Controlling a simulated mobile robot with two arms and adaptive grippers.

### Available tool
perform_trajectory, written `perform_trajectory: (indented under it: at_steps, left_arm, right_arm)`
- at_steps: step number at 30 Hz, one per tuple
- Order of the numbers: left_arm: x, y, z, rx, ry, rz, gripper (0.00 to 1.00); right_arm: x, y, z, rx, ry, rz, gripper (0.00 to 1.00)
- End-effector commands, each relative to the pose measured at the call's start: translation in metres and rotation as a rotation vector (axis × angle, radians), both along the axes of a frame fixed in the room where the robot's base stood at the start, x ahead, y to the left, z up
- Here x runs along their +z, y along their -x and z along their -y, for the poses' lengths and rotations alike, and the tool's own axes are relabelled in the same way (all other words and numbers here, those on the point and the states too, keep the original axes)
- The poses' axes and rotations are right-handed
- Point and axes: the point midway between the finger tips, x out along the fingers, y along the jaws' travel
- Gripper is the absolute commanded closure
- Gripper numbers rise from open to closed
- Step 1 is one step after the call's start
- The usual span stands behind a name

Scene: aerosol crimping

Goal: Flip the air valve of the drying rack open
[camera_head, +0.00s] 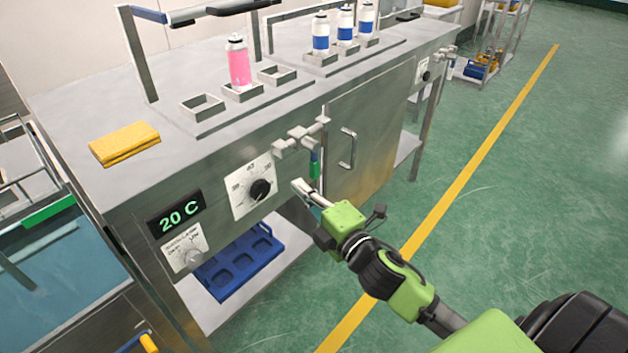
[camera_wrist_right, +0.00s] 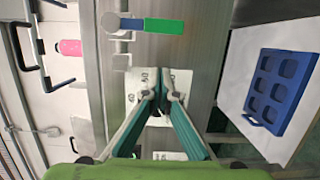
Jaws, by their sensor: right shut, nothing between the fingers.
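The air valve (camera_head: 300,137) is a silver pipe fitting on the steel front of the rack cabinet. Its lever (camera_head: 315,168), blue near the body and green at the end, hangs straight down. In the right wrist view the lever (camera_wrist_right: 163,26) lies near the top, apart from the fingers. My right gripper (camera_head: 298,187) is shut and empty, in front of the cabinet, just left of and below the lever's green end in the head view. In the right wrist view its fingertips (camera_wrist_right: 161,88) come together over the dial plate. My left gripper is not in view.
A black dial (camera_head: 260,189) and a "20 C" display (camera_head: 175,213) sit left of the valve; a door handle (camera_head: 348,148) sits right. A pink can (camera_head: 238,62) and several blue-white cans stand on top. A blue tray (camera_head: 238,262) lies on the lower shelf.

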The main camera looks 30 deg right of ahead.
Motion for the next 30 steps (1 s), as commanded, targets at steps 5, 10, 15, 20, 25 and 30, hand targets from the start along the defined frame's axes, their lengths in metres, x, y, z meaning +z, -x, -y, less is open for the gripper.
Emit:
perform_trajectory:
  at_steps: [5,10,15,20,25,30]
  left_arm:
    - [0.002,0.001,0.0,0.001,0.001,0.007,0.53]
    - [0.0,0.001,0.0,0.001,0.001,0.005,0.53]
    - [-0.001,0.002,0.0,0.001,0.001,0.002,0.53]
    - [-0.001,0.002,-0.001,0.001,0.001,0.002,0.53]
    - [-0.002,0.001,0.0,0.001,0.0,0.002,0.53]
    - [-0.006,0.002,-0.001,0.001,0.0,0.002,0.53]
  right_arm:
    - [-0.001,-0.011,0.024,0.0,0.004,-0.001,1.0]
    - [-0.001,-0.015,0.036,0.0,0.0,-0.001,1.0]
    - [0.0,-0.016,0.038,0.0,-0.002,0.0,1.0]
    - [0.0,-0.016,0.038,0.0,-0.001,0.0,1.0]
    - [0.0,-0.018,0.038,0.001,0.007,0.004,1.0]
    - [-0.002,-0.026,0.039,0.001,0.045,0.017,1.0]
